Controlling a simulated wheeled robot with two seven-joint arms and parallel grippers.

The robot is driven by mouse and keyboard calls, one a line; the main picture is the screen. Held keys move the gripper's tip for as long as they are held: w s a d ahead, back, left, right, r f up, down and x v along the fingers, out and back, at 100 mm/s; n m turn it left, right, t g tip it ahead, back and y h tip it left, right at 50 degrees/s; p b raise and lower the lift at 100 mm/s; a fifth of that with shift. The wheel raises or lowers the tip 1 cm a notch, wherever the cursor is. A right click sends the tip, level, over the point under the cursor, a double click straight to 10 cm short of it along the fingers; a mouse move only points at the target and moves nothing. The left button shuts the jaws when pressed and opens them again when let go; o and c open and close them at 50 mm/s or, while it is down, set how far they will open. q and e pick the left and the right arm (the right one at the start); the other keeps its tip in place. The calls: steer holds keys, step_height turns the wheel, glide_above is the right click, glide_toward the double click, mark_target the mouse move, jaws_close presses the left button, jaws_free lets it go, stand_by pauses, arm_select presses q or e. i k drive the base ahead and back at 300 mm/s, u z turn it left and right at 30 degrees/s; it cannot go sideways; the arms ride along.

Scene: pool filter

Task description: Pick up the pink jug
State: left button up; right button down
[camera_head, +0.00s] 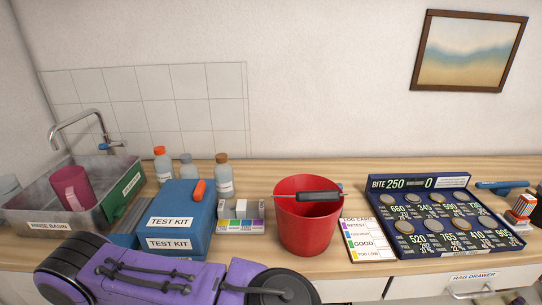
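The pink jug (72,187) stands in the metal sink labelled "RINSE BASIN" (48,216) at the left. It looks tilted, and its lower part is hidden by the basin's front wall. My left arm's purple links cross the bottom left, in front of the counter. No gripper fingers show there, so I cannot see whether the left gripper is open or shut. My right gripper is not in view.
A faucet (82,122) arches over the basin. Right of it stand a blue test kit box (178,226), several bottles (223,178), a colour-strip holder (240,218), a red bucket (305,228) with a dark tool (307,196) across its top, and a blue coin tray (377,208).

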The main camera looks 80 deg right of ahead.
mark_target(71, 184)
steer(key=z, duration=0.1)
steer(key=i, duration=0.35)
steer(key=z, duration=4.85)
steer(key=k, duration=0.5)
steer(key=z, duration=0.05)
